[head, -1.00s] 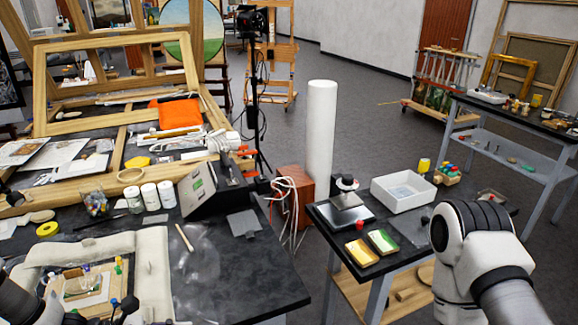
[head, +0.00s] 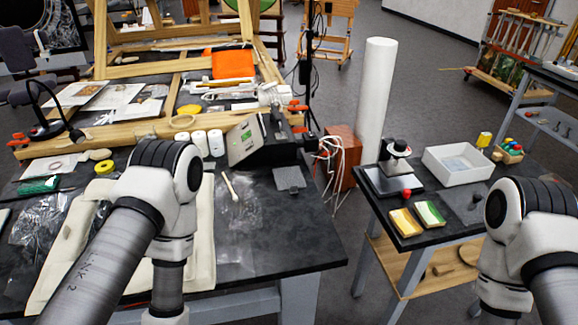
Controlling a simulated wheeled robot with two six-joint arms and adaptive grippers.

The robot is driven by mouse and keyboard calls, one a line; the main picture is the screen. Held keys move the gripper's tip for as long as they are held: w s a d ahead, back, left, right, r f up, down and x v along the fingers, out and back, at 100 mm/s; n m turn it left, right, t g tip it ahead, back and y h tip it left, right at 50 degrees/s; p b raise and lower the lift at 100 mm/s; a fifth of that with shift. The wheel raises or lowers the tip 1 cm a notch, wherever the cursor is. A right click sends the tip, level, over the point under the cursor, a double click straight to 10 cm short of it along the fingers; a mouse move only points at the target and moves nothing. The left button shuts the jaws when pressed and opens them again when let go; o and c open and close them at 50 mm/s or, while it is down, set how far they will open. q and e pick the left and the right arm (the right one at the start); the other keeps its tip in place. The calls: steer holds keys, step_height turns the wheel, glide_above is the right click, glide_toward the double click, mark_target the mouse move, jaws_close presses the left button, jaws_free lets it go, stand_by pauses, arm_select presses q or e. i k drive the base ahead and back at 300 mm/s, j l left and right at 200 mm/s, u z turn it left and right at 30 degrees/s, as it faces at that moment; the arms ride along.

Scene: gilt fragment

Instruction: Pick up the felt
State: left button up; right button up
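No piece is clearly marked as the felt. A flat grey square (head: 289,179) lies near the right edge of the black-topped workbench (head: 285,240) and may be the felt. A folded orange cloth (head: 233,64) lies at the back of the bench among wooden frames. My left arm stands over the front left of the bench and my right arm is at the right beside the side table. Both grippers are outside the head view. My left arm covers part of a pale padded frame (head: 203,245) on the bench.
A dark device with a sloped face (head: 244,142) stands behind the grey square. A thin brush (head: 231,187) and clear film (head: 240,215) lie left of it. A gap separates the bench from the side table (head: 425,238), which holds a white tray (head: 458,162) and two sponge-like blocks (head: 406,223).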

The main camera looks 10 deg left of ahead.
mark_target(291, 178)
steer(key=j+z, duration=0.3)
steer(key=z, duration=0.15)
steer(key=k+j+z, duration=0.15)
steer(key=j+z, duration=0.25)
steer(key=l, duration=0.1)
